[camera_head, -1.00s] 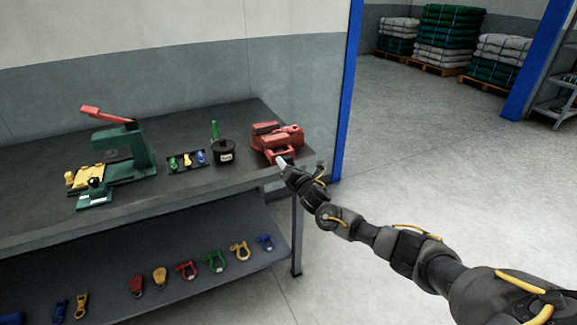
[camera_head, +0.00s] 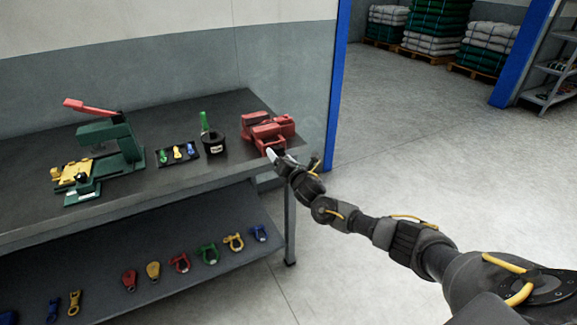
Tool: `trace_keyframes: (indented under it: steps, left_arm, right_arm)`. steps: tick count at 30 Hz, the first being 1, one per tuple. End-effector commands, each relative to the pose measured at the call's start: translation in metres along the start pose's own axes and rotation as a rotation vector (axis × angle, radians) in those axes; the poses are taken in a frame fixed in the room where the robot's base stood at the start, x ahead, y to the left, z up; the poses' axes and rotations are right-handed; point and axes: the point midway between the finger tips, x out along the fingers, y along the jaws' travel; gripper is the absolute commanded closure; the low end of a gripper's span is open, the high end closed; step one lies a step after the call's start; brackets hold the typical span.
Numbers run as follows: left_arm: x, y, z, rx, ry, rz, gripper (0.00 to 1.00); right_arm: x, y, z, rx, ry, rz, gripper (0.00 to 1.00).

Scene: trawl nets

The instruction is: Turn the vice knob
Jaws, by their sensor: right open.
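The red vice (camera_head: 262,128) stands on the right end of the dark workbench (camera_head: 215,170). Its knob is too small to make out and may be hidden by my gripper. My right gripper (camera_head: 272,156) is at the front of the vice, over the bench's front right corner, with its light fingertips at or very near the vice's front. I cannot tell whether they touch it. The right gripper is open, and nothing shows in it. My left gripper is not in view.
A green press with a red lever (camera_head: 120,140) stands at the bench's left. A small tray (camera_head: 178,154) and a black pot (camera_head: 214,144) stand left of the vice. Several coloured shackles lie on the lower shelf (camera_head: 190,285). A blue post (camera_head: 338,90) rises behind; the floor at right is clear.

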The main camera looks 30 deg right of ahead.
Motion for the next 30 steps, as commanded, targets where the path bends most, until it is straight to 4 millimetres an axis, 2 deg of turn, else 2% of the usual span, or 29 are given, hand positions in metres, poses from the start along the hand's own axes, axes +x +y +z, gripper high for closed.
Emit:
trace_keyframes:
  steps: [6,13,18,30]
  left_arm:
    - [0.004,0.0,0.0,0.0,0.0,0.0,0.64]
    - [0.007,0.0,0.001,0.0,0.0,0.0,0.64]
    - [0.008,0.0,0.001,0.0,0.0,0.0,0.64]
    - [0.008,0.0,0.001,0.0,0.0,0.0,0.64]
  right_arm:
    - [-0.041,-0.002,-0.001,0.0,0.001,-0.001,0.28]
    - [-0.075,-0.001,0.0,0.001,-0.001,-0.001,0.28]
    - [-0.086,0.0,0.001,0.001,-0.003,-0.001,0.28]
    - [-0.086,0.0,0.001,0.001,-0.003,-0.001,0.28]
